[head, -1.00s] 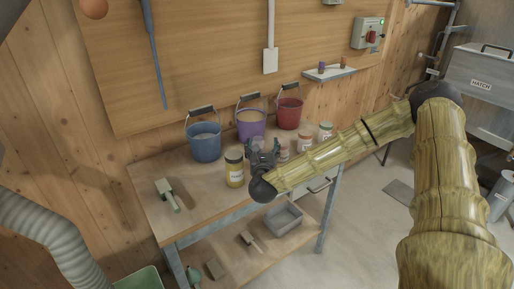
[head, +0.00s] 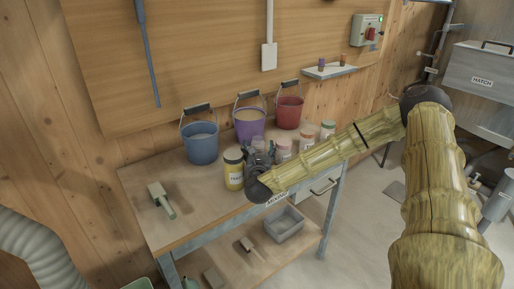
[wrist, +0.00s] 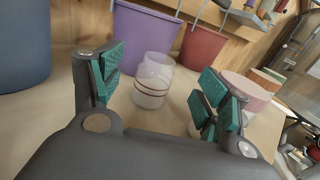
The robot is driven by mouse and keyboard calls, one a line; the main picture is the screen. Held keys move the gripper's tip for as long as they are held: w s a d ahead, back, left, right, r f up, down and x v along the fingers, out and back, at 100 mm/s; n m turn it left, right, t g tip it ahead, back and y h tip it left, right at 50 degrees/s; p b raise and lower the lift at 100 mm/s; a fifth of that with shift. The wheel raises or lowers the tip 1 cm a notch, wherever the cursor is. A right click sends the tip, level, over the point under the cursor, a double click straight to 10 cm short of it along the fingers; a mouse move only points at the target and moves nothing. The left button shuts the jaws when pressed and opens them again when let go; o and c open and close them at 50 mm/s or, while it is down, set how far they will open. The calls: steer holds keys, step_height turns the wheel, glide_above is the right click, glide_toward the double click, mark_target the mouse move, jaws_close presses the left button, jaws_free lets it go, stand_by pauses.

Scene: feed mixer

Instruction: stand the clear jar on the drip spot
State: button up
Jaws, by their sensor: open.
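The clear jar (wrist: 152,80) stands upright on the bench in the wrist view, see-through with a reddish-brown ring around it. My gripper (wrist: 165,82) is open, with one green-padded finger to each side of the jar in the picture. The jar appears a little beyond the fingertips, and I see no contact. I cannot pick out the drip spot with certainty.
Blue (head: 200,143), purple (head: 250,124) and red (head: 289,112) buckets stand along the back of the bench. Lidded jars (head: 306,143) stand right of my gripper. A brush (head: 161,198) lies at the left on the bench (head: 200,215); the front left is mostly clear.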

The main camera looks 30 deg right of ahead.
mark_target(258, 142)
steer(key=shift+p+x, duration=0.9)
steer(key=shift+x, duration=1.75)
steer(key=shift+f, duration=0.15)
steer(key=shift+c, duration=0.4)
steer(key=c, duration=1.1)
